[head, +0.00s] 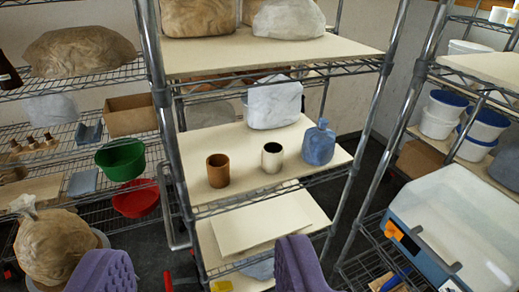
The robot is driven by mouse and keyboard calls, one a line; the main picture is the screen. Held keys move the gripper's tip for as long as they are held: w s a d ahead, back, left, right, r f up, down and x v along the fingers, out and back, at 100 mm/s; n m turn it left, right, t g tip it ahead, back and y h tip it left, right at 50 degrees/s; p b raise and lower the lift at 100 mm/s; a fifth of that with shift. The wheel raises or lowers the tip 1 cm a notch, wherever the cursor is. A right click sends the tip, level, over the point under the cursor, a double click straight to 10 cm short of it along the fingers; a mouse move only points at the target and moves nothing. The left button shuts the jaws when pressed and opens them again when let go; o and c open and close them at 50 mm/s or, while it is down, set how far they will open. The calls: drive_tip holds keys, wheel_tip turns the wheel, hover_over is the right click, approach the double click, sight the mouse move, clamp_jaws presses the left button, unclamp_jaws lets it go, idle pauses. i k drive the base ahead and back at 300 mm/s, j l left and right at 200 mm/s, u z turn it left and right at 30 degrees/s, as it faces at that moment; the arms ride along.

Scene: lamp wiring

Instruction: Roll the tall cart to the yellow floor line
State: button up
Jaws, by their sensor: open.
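The tall cart (158,92) stands in the middle, a chrome wire-shelf unit with pale boards on its shelves. A grey upright handle (171,205) is on its left front post. My gripper (197,258) shows at the bottom edge as two purple ridged fingers, wide apart with nothing between them. The fingers appear in front of the cart's lower shelves; the handle lies above and between them in the picture, not held. The cart's wheels are not clearly seen. I see no yellow floor line.
The cart carries a brown cup (218,170), a pale cup (272,157), a blue bottle (319,145) and wrapped lumps. Another wire rack (75,75) stands at left, one with white tubs (442,112) at right. A clear-lidded box (455,225) is at right. Little dark floor shows.

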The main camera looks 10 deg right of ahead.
sight(200, 38)
drive_tip(key=i+j, duration=0.45)
drive_tip(key=i, duration=0.15)
drive_tip(key=i+j, duration=0.4)
drive_tip(key=i, duration=0.15)
drive_tip(key=i+j, duration=0.45)
drive_tip(key=i, duration=0.15)
drive_tip(key=l+z, duration=0.05)
